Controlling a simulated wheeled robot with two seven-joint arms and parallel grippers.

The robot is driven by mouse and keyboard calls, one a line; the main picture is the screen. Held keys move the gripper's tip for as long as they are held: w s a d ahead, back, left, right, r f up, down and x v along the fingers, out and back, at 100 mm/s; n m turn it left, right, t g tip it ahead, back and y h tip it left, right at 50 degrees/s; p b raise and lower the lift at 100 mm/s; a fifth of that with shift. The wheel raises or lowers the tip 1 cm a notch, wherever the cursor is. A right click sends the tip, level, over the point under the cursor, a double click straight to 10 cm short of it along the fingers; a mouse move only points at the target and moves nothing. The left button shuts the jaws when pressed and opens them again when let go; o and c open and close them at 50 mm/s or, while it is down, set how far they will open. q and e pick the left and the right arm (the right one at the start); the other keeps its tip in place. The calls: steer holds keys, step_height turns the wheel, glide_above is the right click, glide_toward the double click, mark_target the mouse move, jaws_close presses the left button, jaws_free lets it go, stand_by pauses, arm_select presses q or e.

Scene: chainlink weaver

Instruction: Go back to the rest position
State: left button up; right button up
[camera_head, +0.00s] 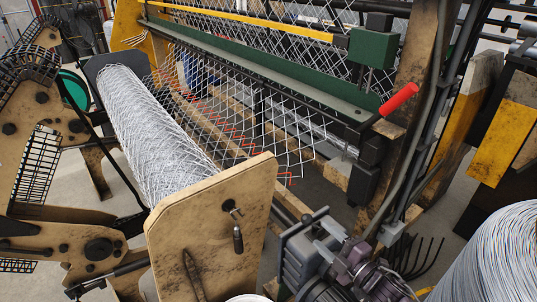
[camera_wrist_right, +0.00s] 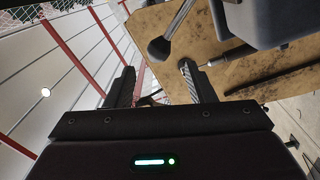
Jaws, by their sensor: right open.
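My right gripper (camera_head: 326,240) is in the lower middle of the head view, just right of the worn tan end plate (camera_head: 212,235) and close to a dark grey box with a lever. In the right wrist view the gripper (camera_wrist_right: 157,77) shows two dark fingers spread apart with nothing between them. A lever with a dark ball knob (camera_wrist_right: 160,48) and the tan plate (camera_wrist_right: 220,75) lie beyond the fingers. I cannot tell how near the fingertips are to the lever. My left gripper is not in view.
A wire mesh roll (camera_head: 150,130) lies behind the tan plate. Loose mesh hangs below a green beam (camera_head: 260,75). A red-handled lever (camera_head: 399,99) sticks out at the right. A large wire coil (camera_head: 490,260) fills the lower right corner. Some bare floor (camera_head: 325,195) shows between the machine parts.

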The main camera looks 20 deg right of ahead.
steer(key=s+a+f+m+g+h, duration=0.4)
steer(key=a+m+g+h, duration=0.15)
steer(key=m, duration=0.45)
steer(key=s+a+r+m+g, duration=0.25)
steer(key=s+m+g, duration=0.45)
steer(key=s, duration=0.5)
steer(key=s+f+n+g, duration=0.1)
steer(key=s+f, duration=0.1)
steer(key=f, duration=1.5)
steer(key=s+f+g, duration=0.2)
steer(key=f, duration=1.4)
steer(key=s+d+f, duration=0.3)
steer(key=s+f, duration=1.2)
steer(key=s, duration=0.3)
steer(key=shift+s+f+h, duration=0.25)
steer(key=shift+f+h, duration=0.1)
steer(key=shift+f, duration=0.05)
steer(key=shift+g, duration=0.25)
